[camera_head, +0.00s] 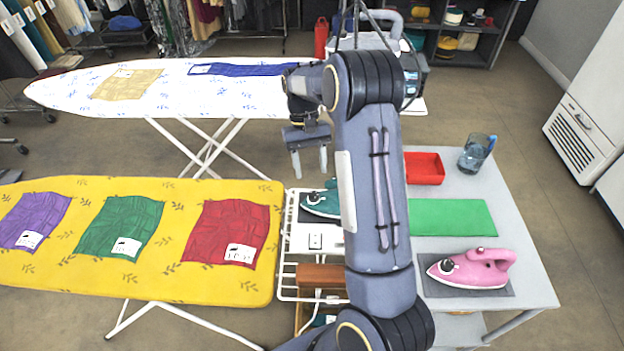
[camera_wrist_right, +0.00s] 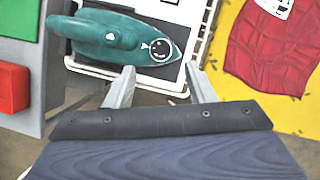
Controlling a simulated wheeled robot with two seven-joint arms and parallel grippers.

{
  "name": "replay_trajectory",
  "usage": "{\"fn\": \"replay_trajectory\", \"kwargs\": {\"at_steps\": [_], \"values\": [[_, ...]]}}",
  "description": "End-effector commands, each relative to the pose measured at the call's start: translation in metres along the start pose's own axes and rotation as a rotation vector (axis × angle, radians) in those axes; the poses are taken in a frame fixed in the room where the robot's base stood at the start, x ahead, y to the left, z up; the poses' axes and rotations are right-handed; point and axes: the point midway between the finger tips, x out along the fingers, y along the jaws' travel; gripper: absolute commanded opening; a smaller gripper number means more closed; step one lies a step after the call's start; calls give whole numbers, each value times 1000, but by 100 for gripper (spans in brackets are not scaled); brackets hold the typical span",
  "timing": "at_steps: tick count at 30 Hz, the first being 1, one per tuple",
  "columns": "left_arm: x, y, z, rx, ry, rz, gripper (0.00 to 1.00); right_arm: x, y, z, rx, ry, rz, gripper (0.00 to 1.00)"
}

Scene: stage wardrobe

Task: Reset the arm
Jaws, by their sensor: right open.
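My right arm rises through the middle of the head view. Its gripper (camera_head: 310,161) points down, open and empty, above the gap between the two ironing boards. In the right wrist view the two fingers (camera_wrist_right: 160,88) stand apart with nothing between them. A teal iron (camera_head: 322,203) rests on a dark pad on the white rack, partly hidden by my arm. It also shows in the right wrist view (camera_wrist_right: 115,36), beyond the fingertips and not touched. My left gripper is not in view.
A yellow ironing board (camera_head: 150,283) holds purple, green and red cloths. A white ironing board (camera_head: 180,104) stands behind. The grey table (camera_head: 530,283) at right bears a pink iron (camera_head: 474,267), green mat (camera_head: 452,217), red tray (camera_head: 424,168) and water jug (camera_head: 476,153).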

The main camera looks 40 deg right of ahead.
Motion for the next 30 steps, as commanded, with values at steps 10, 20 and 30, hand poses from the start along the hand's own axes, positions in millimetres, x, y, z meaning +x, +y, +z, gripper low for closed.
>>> {"fn": "replay_trajectory", "kwargs": {"at_steps": [10, 20, 30], "values": [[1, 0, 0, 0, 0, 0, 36, -14, 0, 0, -1, 0, 0, 49], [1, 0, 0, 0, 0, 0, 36, -13, 0, 0, 0, 0, 0, 49], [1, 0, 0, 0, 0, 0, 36, -50, -13, 68, -61, 166, -144, 49]]}}
